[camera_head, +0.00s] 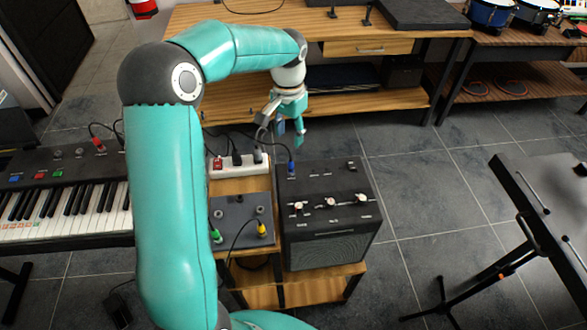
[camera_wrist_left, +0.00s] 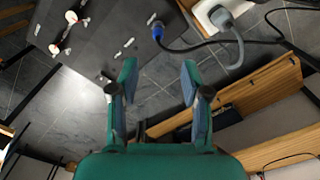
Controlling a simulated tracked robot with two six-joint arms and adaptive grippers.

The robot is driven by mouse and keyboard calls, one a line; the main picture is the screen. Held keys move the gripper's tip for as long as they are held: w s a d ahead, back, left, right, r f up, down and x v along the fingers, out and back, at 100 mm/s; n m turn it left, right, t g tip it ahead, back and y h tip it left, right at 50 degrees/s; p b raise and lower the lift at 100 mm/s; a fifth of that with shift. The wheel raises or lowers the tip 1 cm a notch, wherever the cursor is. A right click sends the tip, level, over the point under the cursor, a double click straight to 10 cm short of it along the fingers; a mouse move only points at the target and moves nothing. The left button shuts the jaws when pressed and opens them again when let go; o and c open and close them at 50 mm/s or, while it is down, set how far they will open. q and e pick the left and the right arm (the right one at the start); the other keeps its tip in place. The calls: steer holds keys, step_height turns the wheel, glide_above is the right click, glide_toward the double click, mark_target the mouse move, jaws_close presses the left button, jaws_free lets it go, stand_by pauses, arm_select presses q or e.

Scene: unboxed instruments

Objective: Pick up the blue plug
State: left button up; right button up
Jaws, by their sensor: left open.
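The blue plug (camera_head: 291,168) sits in the top panel of the black amplifier (camera_head: 326,185), near its back left corner, with a dark cable attached. In the left wrist view the blue plug (camera_wrist_left: 158,31) is at the upper middle, beyond the fingertips. My left gripper (camera_head: 290,131) is open and empty. It is above and behind the plug, apart from it. In the left wrist view its two fingers (camera_wrist_left: 159,72) are spread with a clear gap. My right gripper is not in view.
A white power strip (camera_head: 254,167) with several plugs lies left of the amplifier. A grey pedal box (camera_head: 241,222) with green and yellow plugs is in front of the strip. A keyboard (camera_head: 65,208) stands left, a black stand (camera_head: 520,215) right. A wooden desk (camera_head: 330,20) is behind.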

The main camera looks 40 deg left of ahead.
mark_target(291, 161)
arm_select(q)
steer(key=f, duration=0.7)
steer(key=shift+s+a+f, duration=0.15)
steer(key=shift+a, duration=0.05)
steer(key=shift+w+d+f+p, duration=0.15)
steer(key=shift+f+p, duration=0.3)
steer(key=shift+f, duration=0.95)
steer(key=shift+w+d+f+p, duration=0.15)
steer(key=shift+f+p, duration=0.25)
steer(key=shift+f, duration=0.95)
steer(key=shift+s, duration=0.1)
jaws_close()
